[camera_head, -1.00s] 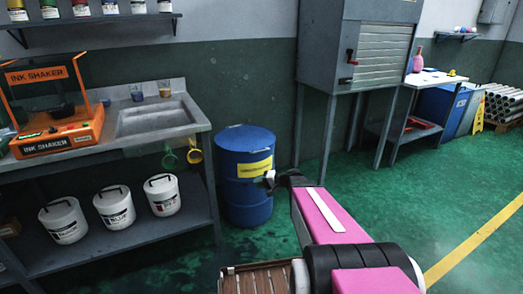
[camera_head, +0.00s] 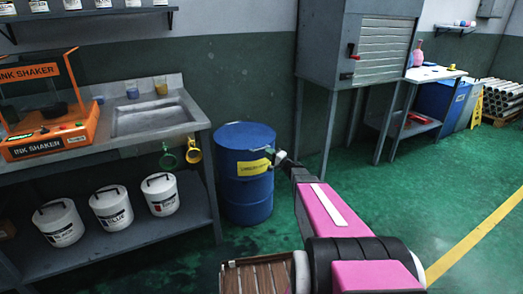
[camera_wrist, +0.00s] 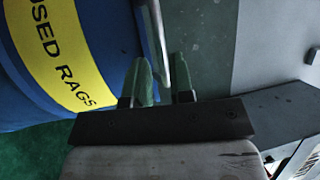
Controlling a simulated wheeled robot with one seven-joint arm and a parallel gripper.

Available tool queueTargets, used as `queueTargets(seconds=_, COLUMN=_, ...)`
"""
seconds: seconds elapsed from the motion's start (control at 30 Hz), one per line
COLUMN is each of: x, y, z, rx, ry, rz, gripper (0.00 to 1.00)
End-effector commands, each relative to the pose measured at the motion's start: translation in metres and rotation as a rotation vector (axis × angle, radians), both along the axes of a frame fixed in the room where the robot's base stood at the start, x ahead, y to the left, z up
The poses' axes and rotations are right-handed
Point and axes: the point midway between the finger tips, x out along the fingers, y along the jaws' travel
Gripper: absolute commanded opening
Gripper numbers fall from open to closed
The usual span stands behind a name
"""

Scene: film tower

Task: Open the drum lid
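The blue drum (camera_head: 245,195) stands on the floor right of the sink bench, with its blue lid (camera_head: 246,135) down on top. A yellow label (camera_head: 254,168) is on its side; the wrist view shows the yellow label (camera_wrist: 62,50) reading "USED RAGS". My gripper (camera_head: 277,157) is at the drum's right front, just below the rim.
The sink bench (camera_head: 150,143) is close to the drum's left, with a green funnel (camera_head: 168,158) and a yellow funnel (camera_head: 193,152) hanging from its edge. A grey cabinet (camera_head: 325,40) on legs stands behind at the right. The green floor (camera_head: 430,200) at right is open.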

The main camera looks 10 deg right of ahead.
Motion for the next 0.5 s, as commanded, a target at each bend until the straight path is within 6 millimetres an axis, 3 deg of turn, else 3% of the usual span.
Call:
queueTargets(seconds=0.2, x=0.027, y=0.022, z=0.006, rx=-0.001, ry=-0.001, rz=0.002, gripper=0.21)
queueTargets(seconds=0.5, x=0.039, y=0.034, z=0.009, rx=-0.001, ry=0.001, rz=0.001, gripper=0.21)
